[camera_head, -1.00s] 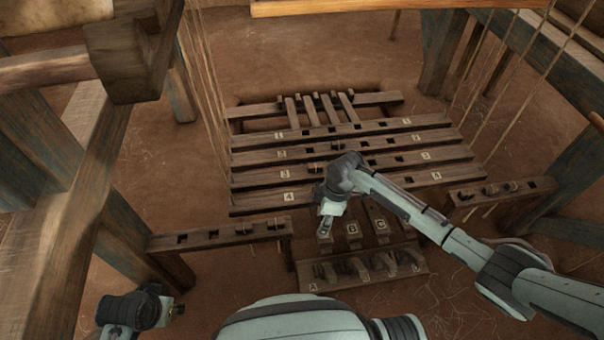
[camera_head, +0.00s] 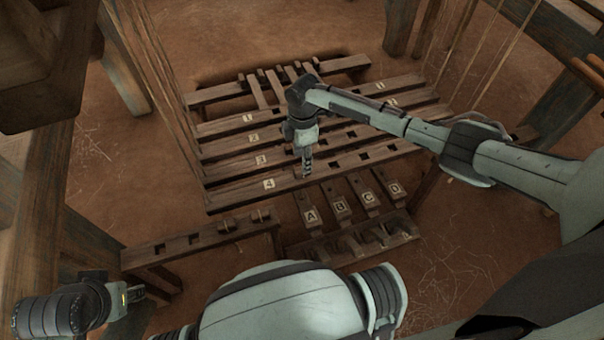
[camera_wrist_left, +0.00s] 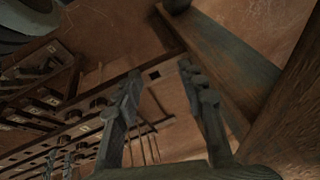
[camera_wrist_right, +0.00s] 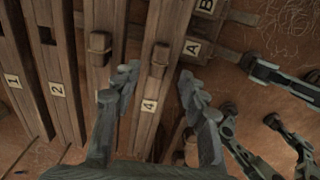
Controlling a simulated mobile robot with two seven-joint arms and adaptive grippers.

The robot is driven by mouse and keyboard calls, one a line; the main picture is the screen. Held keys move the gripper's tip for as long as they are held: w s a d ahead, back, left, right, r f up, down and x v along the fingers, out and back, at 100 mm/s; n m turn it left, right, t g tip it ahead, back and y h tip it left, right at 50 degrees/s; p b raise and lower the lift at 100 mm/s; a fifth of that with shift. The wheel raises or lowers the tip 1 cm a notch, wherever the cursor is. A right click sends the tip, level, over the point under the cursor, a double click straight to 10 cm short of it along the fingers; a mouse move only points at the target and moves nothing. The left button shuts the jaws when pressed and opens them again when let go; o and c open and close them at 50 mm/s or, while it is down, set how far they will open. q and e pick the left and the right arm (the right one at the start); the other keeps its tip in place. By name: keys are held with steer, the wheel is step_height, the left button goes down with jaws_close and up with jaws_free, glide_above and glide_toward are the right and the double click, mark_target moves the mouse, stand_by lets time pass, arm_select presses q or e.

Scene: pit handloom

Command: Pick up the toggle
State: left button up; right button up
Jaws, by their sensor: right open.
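Small wooden pegs that look like toggles sit on the loom bars. In the right wrist view one peg (camera_wrist_right: 160,58) stands beside the label A, beyond and between my fingertips. Another peg (camera_wrist_right: 100,42) is on the neighbouring bar to its left. I cannot tell which one is the toggle. My right gripper (camera_head: 307,174) points down over the near edge of bar 4 (camera_head: 240,196), close to lever A (camera_head: 304,202). Its fingers (camera_wrist_right: 158,85) are apart with nothing between them. My left gripper (camera_head: 136,294) is at the lower left; its fingers (camera_wrist_left: 158,80) are apart and empty.
Levers B (camera_head: 338,203), C and D stand right of lever A, with a slotted rack (camera_head: 345,246) in front. A slotted side rail (camera_head: 195,241) with pegs is at left. Loom posts and cords rise on both sides.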

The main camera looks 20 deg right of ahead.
step_height(320, 180, down, 4)
steer(key=b, duration=0.3)
steer(key=shift+r+b, duration=0.2)
steer(key=shift+b, duration=0.2)
steer(key=shift+f+b, duration=0.7)
steer(key=shift+b, duration=0.15)
arm_select(q)
steer(key=w+d+r+m+t+h, duration=0.2)
steer(key=w+d+r+t+h, duration=0.4)
steer(key=w+d+r+t, duration=0.5)
steer(key=w+d+r, duration=0.1)
steer(key=d+r, duration=0.3)
steer(key=r, duration=0.2)
steer(key=shift+w+t, duration=0.35)
steer(key=shift+t, duration=0.05)
arm_select(e)
jaws_close()
arm_select(q)
steer(key=shift+f, duration=0.1)
